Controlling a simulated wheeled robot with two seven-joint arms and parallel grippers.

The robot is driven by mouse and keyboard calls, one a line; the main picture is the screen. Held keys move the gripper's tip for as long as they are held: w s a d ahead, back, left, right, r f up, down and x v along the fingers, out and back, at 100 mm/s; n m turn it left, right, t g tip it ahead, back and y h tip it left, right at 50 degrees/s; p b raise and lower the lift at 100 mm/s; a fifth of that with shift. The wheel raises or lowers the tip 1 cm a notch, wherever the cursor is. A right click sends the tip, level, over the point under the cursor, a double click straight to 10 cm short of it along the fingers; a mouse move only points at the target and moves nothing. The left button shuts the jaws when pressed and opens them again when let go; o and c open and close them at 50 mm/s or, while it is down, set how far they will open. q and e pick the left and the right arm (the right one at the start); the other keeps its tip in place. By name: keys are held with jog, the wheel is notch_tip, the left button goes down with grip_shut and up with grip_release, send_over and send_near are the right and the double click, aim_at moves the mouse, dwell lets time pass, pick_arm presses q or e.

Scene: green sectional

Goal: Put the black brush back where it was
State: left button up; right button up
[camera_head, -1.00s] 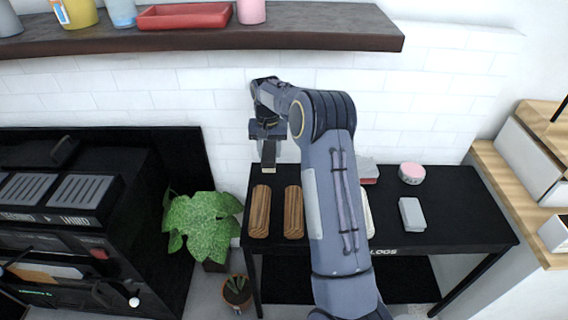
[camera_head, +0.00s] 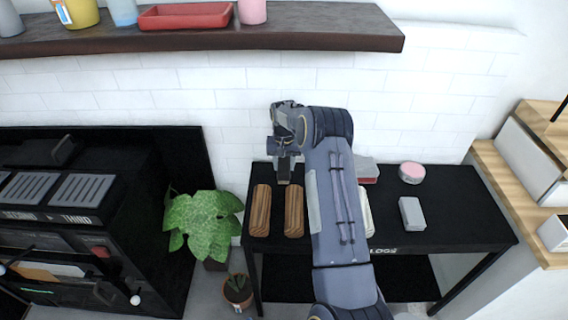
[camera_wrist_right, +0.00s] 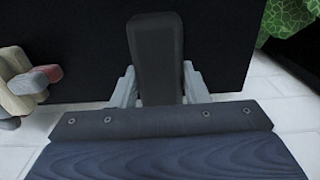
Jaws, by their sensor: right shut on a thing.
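The black brush (camera_wrist_right: 157,55) shows as a dark rounded block in the right wrist view. My right gripper (camera_wrist_right: 158,88) is shut on it, with one pale finger on each side. In the head view my right gripper (camera_head: 284,174) is at the back left part of the black table (camera_head: 450,218), just behind two striped wooden blocks. The brush is hard to make out there against the black table. I cannot tell whether the brush touches the table. My left gripper is not in view.
The striped wooden blocks (camera_head: 260,212) (camera_head: 293,212) stand side by side at the table's left. A grey block (camera_head: 411,213) and a pink round tin (camera_head: 411,172) are on the right. A leafy plant (camera_head: 203,225) stands left of the table. A dark shelf (camera_head: 330,28) hangs above.

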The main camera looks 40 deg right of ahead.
aim_at(284, 162)
jog(key=shift+f, duration=0.15)
jog(key=o, duration=0.9)
notch_tip(284, 162, up, 12)
jog(key=s+a+r+n+t+y, duration=0.1)
jog(key=s+a+r+n+t, duration=0.1)
jog(key=s+a, duration=0.7)
jog(key=s+a+r+n+t+y, duration=0.1)
jog(key=s+a+r+n, duration=0.1)
jog(key=s+a, duration=0.7)
jog(key=s+a+r+n+t+y, duration=0.1)
jog(key=s+a+r, duration=0.3)
jog(key=s+a, duration=0.5)
jog(key=shift+s+a+r+n+t+y, duration=0.15)
jog(key=shift+s+n+t, duration=0.1)
jog(key=shift+s, duration=0.85)
jog(key=shift+s+a+r+n+t+y, duration=0.1)
jog(key=shift+s+n+t, duration=0.15)
jog(key=shift+s, duration=0.9)
jog(key=shift+s+a+r+n+t+y, duration=0.1)
jog(key=shift+s+n+t+y, duration=0.15)
jog(key=shift+s, duration=0.85)
